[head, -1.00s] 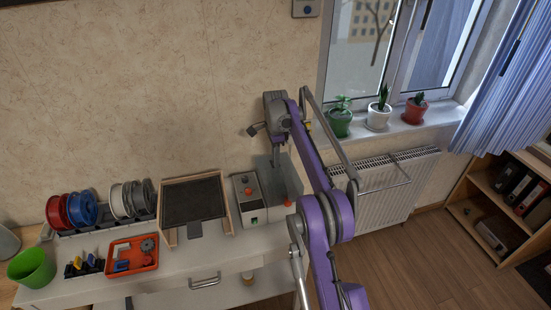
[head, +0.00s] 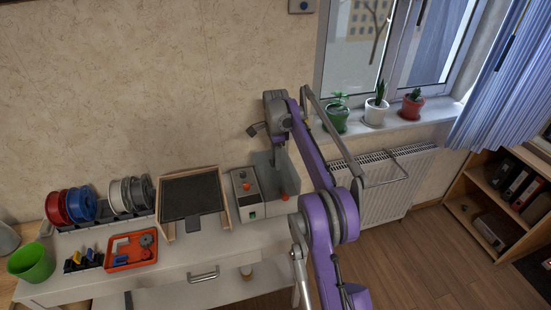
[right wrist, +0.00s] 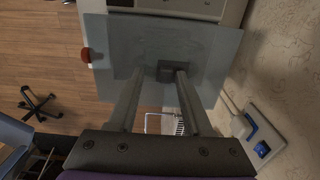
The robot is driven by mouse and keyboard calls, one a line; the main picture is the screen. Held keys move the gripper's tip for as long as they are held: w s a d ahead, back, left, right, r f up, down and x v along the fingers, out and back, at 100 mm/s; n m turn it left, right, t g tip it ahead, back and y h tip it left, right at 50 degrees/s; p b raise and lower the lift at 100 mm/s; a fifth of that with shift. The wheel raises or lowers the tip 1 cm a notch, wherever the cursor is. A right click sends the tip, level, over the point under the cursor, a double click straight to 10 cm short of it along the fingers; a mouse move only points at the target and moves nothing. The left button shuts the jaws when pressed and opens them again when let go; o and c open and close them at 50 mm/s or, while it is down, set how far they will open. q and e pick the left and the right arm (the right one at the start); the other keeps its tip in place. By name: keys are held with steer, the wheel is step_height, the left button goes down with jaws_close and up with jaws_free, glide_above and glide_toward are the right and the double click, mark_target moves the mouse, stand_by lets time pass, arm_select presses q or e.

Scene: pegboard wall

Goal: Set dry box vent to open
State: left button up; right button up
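The dry box (head: 264,184) is a greyish, see-through box at the right end of the workbench, against the wall. An orange-red knob (head: 285,197) sits at its front right; a red knob (right wrist: 86,55) also shows in the right wrist view. My right gripper (head: 279,150) points down over the box. In the right wrist view its two fingers (right wrist: 159,73) are apart. A small dark block (right wrist: 165,70), perhaps the vent slider, lies between the fingertips; I cannot tell whether they touch it. Its setting is unreadable. My left gripper is not in view.
A grey control unit (head: 246,194) with a red knob and green switch stands left of the box. A dark plate in a frame (head: 191,197), spools (head: 82,206) and a red tray (head: 131,263) are farther left. The wall and a wall socket (right wrist: 259,136) are close by.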

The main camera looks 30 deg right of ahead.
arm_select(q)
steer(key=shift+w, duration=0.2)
arm_select(e)
steer(key=shift+w, duration=0.15)
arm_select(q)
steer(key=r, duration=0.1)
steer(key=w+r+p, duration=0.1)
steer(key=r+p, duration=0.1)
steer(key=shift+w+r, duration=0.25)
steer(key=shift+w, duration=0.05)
arm_select(e)
step_height(320, 180, up, 11)
steer(key=shift+f, duration=0.1)
